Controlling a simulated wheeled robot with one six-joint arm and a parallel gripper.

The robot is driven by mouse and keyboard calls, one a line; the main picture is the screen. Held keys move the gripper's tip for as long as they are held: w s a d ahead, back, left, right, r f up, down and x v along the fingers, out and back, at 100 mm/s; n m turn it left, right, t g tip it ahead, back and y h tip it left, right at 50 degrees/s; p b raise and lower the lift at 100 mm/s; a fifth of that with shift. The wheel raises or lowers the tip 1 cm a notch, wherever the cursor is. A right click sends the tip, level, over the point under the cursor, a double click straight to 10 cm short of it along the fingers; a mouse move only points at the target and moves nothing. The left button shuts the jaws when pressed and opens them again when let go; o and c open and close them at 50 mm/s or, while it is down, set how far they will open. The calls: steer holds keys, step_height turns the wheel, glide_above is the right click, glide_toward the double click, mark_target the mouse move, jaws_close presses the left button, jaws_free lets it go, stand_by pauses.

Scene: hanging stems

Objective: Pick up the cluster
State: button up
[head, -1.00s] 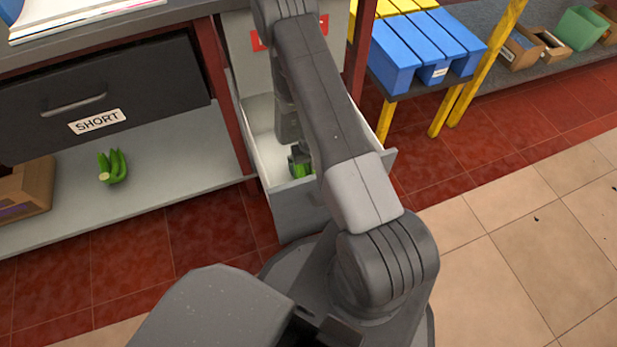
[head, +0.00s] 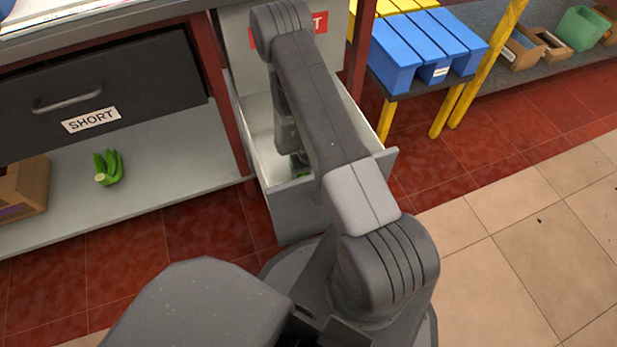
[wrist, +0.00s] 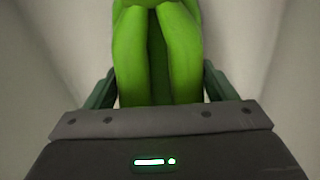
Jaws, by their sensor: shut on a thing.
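A green banana cluster (wrist: 155,50) fills the middle of the wrist view, its fingers side by side. My gripper (wrist: 158,85) is shut on it, with one dark green jaw at each side. In the head view only a small green bit of this cluster (head: 303,174) shows inside the open grey drawer (head: 300,212); my arm hides most of it. A second green cluster (head: 109,167) lies on the grey shelf at the left, apart from my gripper.
The drawer's pale walls stand close around my gripper. A closed black drawer labelled SHORT (head: 105,90) is above the shelf. A cardboard box (head: 25,188) sits at the shelf's left. Blue bins (head: 425,50) stand at the right. The tiled floor at the right is clear.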

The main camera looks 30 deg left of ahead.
step_height(320, 180, up, 10)
steer(key=p, duration=0.2)
steer(key=shift+p, duration=0.35)
step_height(320, 180, up, 28)
steer(key=p, duration=1.5)
steer(key=shift+f, duration=0.2)
